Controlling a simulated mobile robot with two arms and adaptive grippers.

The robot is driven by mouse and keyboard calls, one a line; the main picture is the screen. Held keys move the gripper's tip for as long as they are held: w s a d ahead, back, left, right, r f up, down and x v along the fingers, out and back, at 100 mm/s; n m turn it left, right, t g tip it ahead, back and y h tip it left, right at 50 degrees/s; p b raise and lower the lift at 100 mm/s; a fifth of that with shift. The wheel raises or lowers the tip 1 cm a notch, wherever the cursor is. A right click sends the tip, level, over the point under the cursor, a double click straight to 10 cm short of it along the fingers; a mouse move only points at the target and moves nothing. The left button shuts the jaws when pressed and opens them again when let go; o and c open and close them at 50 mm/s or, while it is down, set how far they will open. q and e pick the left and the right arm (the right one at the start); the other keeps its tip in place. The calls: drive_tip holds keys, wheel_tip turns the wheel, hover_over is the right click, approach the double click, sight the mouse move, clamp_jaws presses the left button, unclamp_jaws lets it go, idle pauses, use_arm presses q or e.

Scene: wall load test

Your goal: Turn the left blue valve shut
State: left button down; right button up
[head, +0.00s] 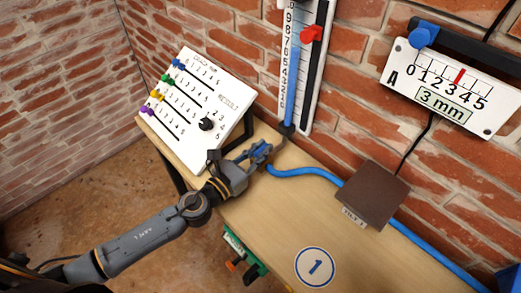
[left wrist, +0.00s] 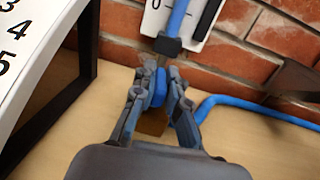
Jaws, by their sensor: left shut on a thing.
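The left blue valve (left wrist: 159,88) is a blue handle at the foot of the upright blue tube, just below a dark fitting (left wrist: 168,45). In the left wrist view my left gripper (left wrist: 160,84) has a finger on each side of it and is shut on it. In the head view my left gripper (head: 262,150) reaches in over the table beside the white slider board, and its fingers hide most of the valve. My right gripper is not in view.
A white slider board (head: 222,78) stands close to the left of my gripper. A blue hose (head: 300,172) runs right along the wooden table (head: 270,215) past a brown block (head: 374,195). A scale (head: 305,60) and gauge (head: 450,88) hang on the brick wall. The table's front area is mostly clear.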

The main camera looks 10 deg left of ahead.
use_arm(q)
drive_tip(key=shift+f+m+h+b, duration=0.15)
drive_tip(key=shift+m+h+b, duration=0.25)
drive_tip(key=shift+g+h, duration=0.4)
drive_tip(key=shift+r, duration=0.2)
drive_tip(key=c, duration=1.4)
unclamp_jaws()
drive_tip(key=shift+o, duration=0.2)
